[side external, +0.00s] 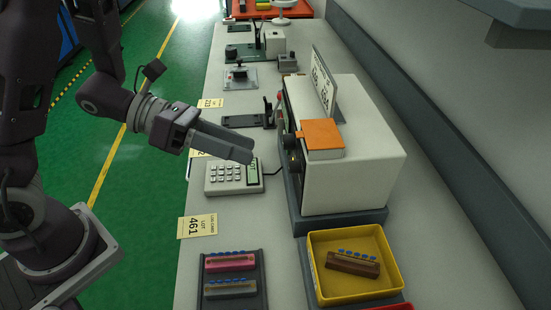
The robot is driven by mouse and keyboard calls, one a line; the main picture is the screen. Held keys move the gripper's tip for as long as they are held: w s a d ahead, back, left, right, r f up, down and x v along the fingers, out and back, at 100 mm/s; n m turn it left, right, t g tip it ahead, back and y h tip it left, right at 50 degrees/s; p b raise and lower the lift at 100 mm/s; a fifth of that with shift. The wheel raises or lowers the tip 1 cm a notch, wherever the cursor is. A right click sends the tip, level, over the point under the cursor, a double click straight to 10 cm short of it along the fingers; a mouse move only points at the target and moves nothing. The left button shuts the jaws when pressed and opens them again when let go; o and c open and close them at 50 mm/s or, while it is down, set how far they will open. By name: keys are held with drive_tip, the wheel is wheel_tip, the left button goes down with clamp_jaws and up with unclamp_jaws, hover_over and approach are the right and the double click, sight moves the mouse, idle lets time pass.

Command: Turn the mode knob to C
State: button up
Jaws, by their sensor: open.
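A white box-shaped machine (365,165) stands on the bench with its dark front panel facing left. Dark round knobs (291,141) show edge-on on that panel, one above another. I cannot tell which is the mode knob, and no letter marks or pointer can be read. My gripper (246,153) is open, level with the panel and a short way to its left, above the keypad unit. Its fingers point right toward the panel and touch nothing that I can see. Nothing shows between them, though one finger largely hides the other.
An orange-covered book (322,138) and an upright sign (325,85) sit on the machine. Below the gripper is a keypad unit (226,177). A yellow bin (319,287) and a dark tray (257,270) holding small blocks stand in front. Bare bench lies around the 461 card (197,226).

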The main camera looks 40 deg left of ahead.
sight(294, 167)
drive_tip(key=x, duration=0.7)
drive_tip(key=shift+s, duration=0.15)
clamp_jaws()
